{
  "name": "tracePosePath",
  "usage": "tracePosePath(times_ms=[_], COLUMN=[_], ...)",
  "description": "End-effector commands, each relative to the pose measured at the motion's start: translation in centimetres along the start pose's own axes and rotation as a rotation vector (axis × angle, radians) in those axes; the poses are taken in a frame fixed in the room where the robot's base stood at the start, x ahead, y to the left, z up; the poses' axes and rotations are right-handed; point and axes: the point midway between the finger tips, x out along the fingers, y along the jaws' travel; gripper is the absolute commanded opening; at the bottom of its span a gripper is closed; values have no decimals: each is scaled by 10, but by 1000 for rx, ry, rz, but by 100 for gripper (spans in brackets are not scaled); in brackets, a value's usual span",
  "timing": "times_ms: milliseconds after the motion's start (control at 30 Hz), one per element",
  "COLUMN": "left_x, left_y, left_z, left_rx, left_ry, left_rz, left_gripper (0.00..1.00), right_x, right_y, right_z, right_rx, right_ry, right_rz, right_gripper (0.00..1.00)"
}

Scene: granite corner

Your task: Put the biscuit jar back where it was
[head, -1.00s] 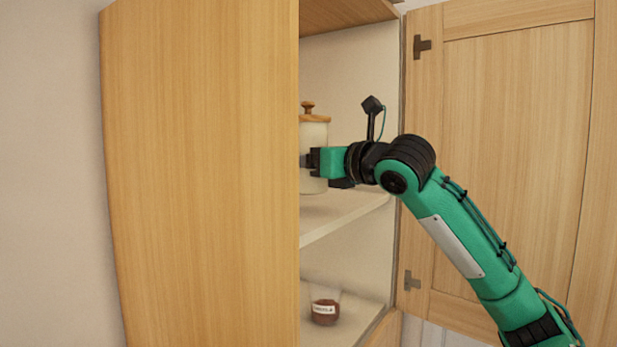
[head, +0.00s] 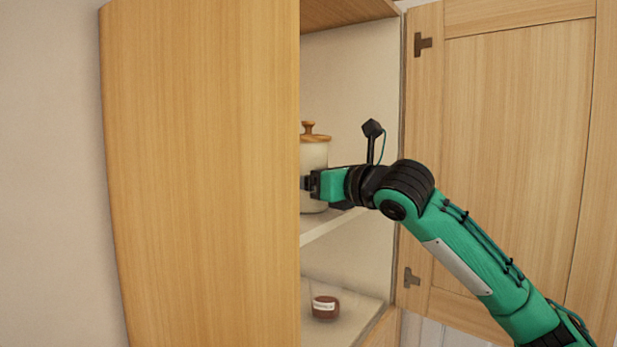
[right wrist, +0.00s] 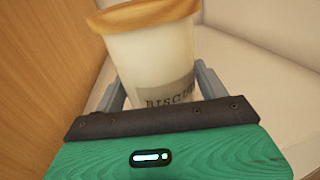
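The biscuit jar (head: 314,154) is cream with a wooden lid and knob, upright at the cabinet's middle shelf. Its left side is hidden behind the wooden panel in the head view. In the right wrist view the jar (right wrist: 155,60) shows part of its dark lettering, and the gripper's grey fingers lie along both sides of it. My right gripper (head: 307,184) is shut on the jar's body. I cannot tell whether its base touches the shelf (head: 335,223). My left gripper is not in view.
A large wooden panel (head: 200,170) covers the cabinet's left part. An open door (head: 515,140) stands at the right. A small labelled jar with reddish-brown contents (head: 325,307) sits on the lower shelf. The middle shelf looks free right of the biscuit jar.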

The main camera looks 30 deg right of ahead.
Motion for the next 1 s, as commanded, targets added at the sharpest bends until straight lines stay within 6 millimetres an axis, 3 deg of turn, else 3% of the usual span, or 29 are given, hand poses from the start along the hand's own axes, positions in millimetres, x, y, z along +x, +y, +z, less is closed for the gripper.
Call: tracePosePath(times_ms=[67,467,1000], left_x=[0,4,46], left_y=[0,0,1], left_z=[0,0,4], left_rx=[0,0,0], left_ry=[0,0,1], left_rz=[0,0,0], left_gripper=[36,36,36], right_x=[0,-6,-100], right_y=[0,-1,-1], right_z=[0,1,-1], right_rx=[0,-1,-2], right_ry=[0,-1,-1], right_rz=[0,-2,-3], right_gripper=[88,88,88])
